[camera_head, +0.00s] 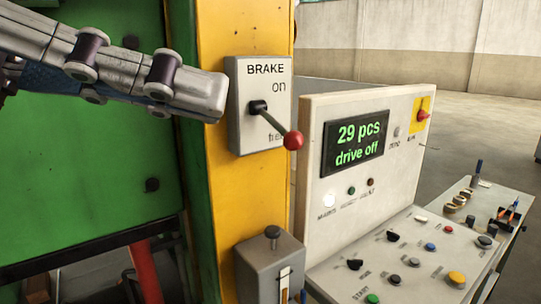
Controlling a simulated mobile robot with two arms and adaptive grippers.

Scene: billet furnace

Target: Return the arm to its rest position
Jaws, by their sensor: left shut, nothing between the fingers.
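My left gripper (208,97) reaches in from the upper left with its grey fingers closed together and nothing between them. Its tips are just left of the brake box (243,135) and overlap its left edge in the picture; I cannot tell whether they touch it. The brake lever (272,122) has a red knob (293,140) and slants down to the right, its knob beside the partly covered "free" label. The knob is apart from my fingers. My right gripper is not in view.
The box sits on a yellow post (222,190) beside a green panel (85,185). A control desk (345,265) with several buttons stands right, its display (356,143) reading "29 pcs drive off". A grey lever box (262,272) is below. Open floor (480,130) lies behind.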

